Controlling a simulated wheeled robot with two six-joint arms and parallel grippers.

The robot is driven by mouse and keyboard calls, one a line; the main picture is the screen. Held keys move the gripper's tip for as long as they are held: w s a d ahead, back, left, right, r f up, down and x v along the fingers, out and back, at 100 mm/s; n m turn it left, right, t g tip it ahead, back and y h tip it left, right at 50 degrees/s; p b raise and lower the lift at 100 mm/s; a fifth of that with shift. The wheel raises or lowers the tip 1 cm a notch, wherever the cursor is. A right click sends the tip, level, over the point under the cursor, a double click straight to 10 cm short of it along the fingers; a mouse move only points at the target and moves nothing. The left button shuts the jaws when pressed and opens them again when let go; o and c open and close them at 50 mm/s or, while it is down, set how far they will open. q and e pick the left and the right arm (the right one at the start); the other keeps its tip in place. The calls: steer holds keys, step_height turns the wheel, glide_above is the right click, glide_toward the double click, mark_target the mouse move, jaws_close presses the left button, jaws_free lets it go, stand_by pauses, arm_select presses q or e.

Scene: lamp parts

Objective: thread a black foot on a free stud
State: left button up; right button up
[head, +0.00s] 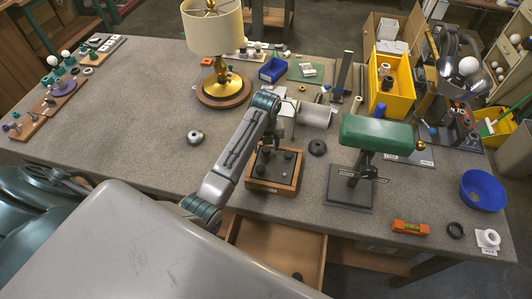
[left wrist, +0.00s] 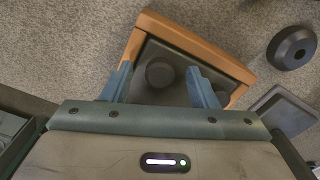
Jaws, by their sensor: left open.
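A wooden-framed square piece with a dark inner panel (head: 284,188) lies on the grey table, with small black round pieces on it that look like feet. In the left wrist view one black round foot (left wrist: 159,74) shows on the panel, between the fingers. My left gripper (left wrist: 156,82) is open above the panel, with one finger on each side of that foot; I cannot tell whether they touch it. In the head view my left arm partly covers the piece. No free stud can be made out clearly. My right gripper is not in view.
A black ring-shaped disc (head: 317,147) lies right of the framed piece. A green-shaded lamp (head: 376,132) on a dark base stands further right. A brass lamp with cream shade (head: 213,30) stands behind. An open drawer (head: 274,250) juts out below the table edge. The table's left-middle is mostly clear.

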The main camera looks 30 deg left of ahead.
arm_select(q)
step_height(320, 180, up, 5)
steer(key=shift+w+r+b, duration=0.1)
steer(key=shift+b, duration=0.65)
steer(key=shift+r+p, duration=1.65)
steer(key=shift+r, duration=0.8)
steer(key=shift+f, duration=0.15)
